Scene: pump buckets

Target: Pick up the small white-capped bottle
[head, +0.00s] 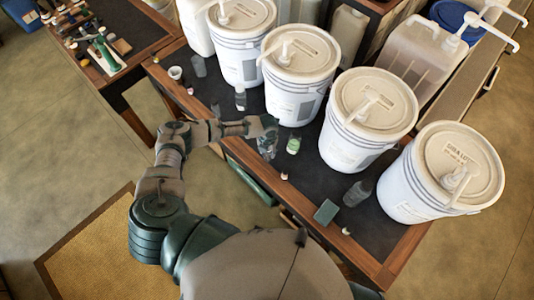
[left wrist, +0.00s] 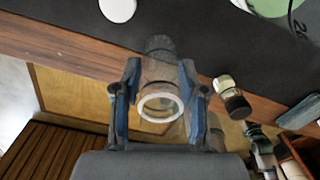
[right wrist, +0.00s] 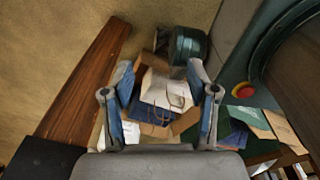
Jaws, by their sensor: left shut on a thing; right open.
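My left gripper (head: 268,128) is at the table's front edge. In the left wrist view its fingers (left wrist: 160,68) are shut on a clear container (left wrist: 160,82) with a white ring and a dark end; the container's lower part also shows in the head view (head: 266,149). A small clear bottle with a white cap and green label (head: 293,145) stands just right of the gripper, apart from it. A smaller pale-topped bottle (head: 284,177) stands nearer the front edge and shows beside the gripper in the left wrist view (left wrist: 230,95). My right gripper (right wrist: 165,88) is open and empty.
Large white pump buckets (head: 298,62) line the back of the dark table (head: 310,190). A clear bottle (head: 356,193) and a green block (head: 326,211) lie to the right, a white cup (head: 175,73) to the left. Paper bags (right wrist: 160,95) show beyond the right gripper.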

